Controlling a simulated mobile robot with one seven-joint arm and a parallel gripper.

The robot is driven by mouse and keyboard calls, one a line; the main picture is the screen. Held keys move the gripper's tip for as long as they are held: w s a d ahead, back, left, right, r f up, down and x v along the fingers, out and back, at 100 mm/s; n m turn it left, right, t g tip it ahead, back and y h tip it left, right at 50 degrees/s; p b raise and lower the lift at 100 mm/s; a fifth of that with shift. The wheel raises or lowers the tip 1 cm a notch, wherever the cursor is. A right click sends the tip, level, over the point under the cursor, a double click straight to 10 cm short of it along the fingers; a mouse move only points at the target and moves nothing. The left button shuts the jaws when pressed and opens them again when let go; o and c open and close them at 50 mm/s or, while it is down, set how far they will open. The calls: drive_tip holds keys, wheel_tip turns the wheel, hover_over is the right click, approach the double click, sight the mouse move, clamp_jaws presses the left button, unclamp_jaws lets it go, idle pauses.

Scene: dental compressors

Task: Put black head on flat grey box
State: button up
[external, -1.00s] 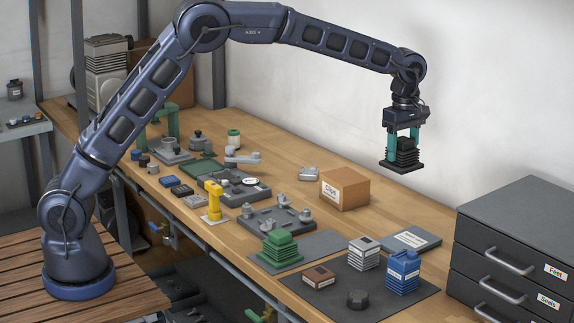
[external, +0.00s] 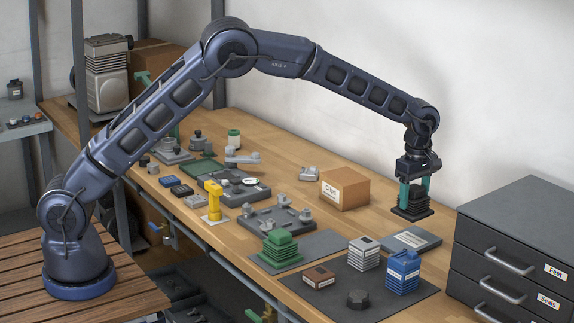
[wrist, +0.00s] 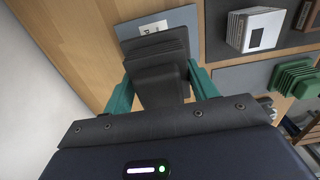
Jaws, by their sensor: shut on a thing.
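The black head (external: 412,202), a ribbed dark block on a square base, is held between the teal fingers of my gripper (external: 413,191). In the wrist view the black head (wrist: 158,72) sits between both fingers. The flat grey box (external: 411,239) with a white label lies on the table, below and close to the held head in the external view. In the wrist view part of the grey box (wrist: 130,30) shows behind the head, which hides the rest of it. The head appears above the box, with no contact visible.
A dark mat (external: 330,300) in front carries a blue block (external: 403,272), a white ribbed block (external: 364,254), a brown box (external: 319,276) and a black knob (external: 358,299). A cardboard box (external: 344,189) stands left of the gripper. A drawer cabinet (external: 515,240) stands at right.

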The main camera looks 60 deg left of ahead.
drive_tip(key=shift+f, duration=3.7)
drive_tip(key=shift+f, duration=0.1)
drive_tip(key=o, duration=1.4)
drive_tip(key=shift+f, duration=0.1)
